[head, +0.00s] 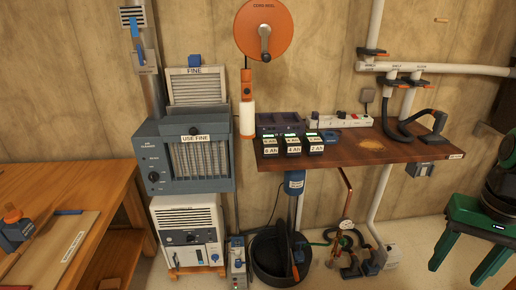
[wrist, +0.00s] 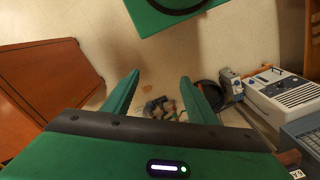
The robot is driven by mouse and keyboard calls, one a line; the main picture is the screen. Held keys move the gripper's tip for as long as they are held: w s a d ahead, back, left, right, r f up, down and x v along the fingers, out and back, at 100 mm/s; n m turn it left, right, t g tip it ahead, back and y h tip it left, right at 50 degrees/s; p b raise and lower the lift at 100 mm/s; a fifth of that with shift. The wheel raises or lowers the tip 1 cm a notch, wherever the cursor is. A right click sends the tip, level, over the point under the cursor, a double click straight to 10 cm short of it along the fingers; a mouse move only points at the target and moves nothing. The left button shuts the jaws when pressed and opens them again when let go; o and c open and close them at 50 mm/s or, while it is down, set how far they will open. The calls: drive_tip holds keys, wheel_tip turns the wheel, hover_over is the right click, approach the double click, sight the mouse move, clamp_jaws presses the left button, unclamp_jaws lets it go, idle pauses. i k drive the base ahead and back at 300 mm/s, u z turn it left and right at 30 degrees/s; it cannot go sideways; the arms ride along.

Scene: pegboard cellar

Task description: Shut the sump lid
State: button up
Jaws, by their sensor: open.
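A round black tub (head: 268,272) stands on the floor below the bench, with a dark upright piece (head: 283,240) inside it. I cannot tell whether this is the sump and its lid; no part is clearly readable as a lid. The tub also shows in the wrist view (wrist: 207,92), partly behind a finger. My green gripper (head: 455,274) is at the right of the head view, fingers pointing down, well apart from the tub.
Pump parts and pipework (head: 360,262) crowd the floor right of the tub. A white dehumidifier (head: 188,232) stands to its left. A wooden bench (head: 425,150) overhangs this area. Another wooden table (head: 105,190) is at the left. Floor is clear before my gripper.

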sight(285, 243)
drive_tip(key=u, duration=0.45)
drive_tip(key=k, duration=0.95)
drive_tip(key=z, duration=0.4)
drive_tip(key=i, duration=1.3)
drive_tip(key=u, duration=0.05)
